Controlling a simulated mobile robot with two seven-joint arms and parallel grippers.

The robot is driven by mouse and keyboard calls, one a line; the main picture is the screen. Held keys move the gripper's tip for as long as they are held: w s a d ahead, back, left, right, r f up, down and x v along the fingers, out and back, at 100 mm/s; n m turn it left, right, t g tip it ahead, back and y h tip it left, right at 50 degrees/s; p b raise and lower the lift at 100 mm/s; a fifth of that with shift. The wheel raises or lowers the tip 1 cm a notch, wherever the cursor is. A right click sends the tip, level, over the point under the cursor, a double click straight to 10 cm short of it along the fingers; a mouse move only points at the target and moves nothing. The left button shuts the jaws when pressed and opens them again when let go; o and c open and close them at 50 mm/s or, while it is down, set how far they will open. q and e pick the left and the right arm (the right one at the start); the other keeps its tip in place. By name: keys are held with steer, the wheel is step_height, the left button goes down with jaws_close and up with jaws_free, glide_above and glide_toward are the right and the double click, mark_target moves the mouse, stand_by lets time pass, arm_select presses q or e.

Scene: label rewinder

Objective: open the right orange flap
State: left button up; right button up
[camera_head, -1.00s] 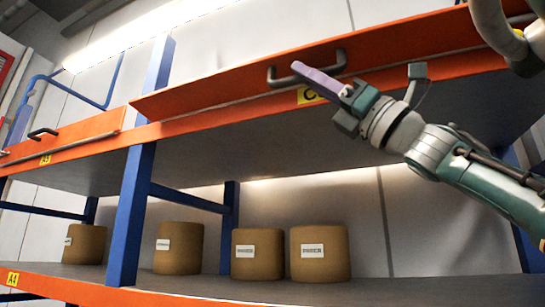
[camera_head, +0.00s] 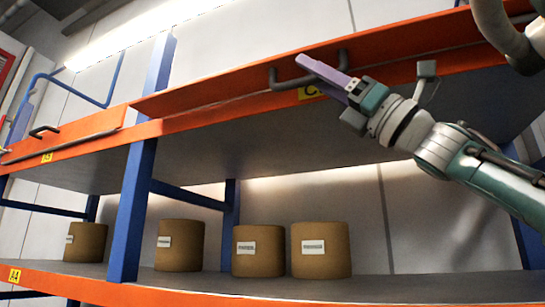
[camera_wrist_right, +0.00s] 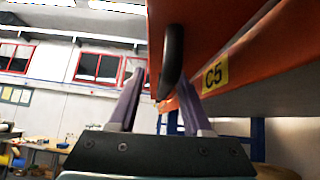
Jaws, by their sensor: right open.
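The right orange flap (camera_head: 215,85) is a long panel along the upper shelf edge, with a dark bar handle (camera_head: 283,78) on its front. It appears closed. My right gripper (camera_head: 302,62) has its purple fingers at the handle and hides part of it. In the right wrist view, the open fingers (camera_wrist_right: 158,100) stand on either side of the dark handle (camera_wrist_right: 173,58), which lies in line with the gap. I cannot tell whether they touch it. My left gripper is not in view.
A left orange flap (camera_head: 85,132) has its own handle (camera_head: 43,131). A blue upright (camera_head: 133,210) stands between the bays. Several brown rolls (camera_head: 320,262) stand on the lower shelf. A yellow C5 label (camera_wrist_right: 215,75) is beside the handle.

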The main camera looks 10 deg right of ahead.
steer(key=b+v, duration=0.4)
steer(key=v, duration=0.4)
steer(key=shift+d+f, duration=0.2)
steer(key=shift+f, duration=0.05)
steer(key=shift+s, duration=0.1)
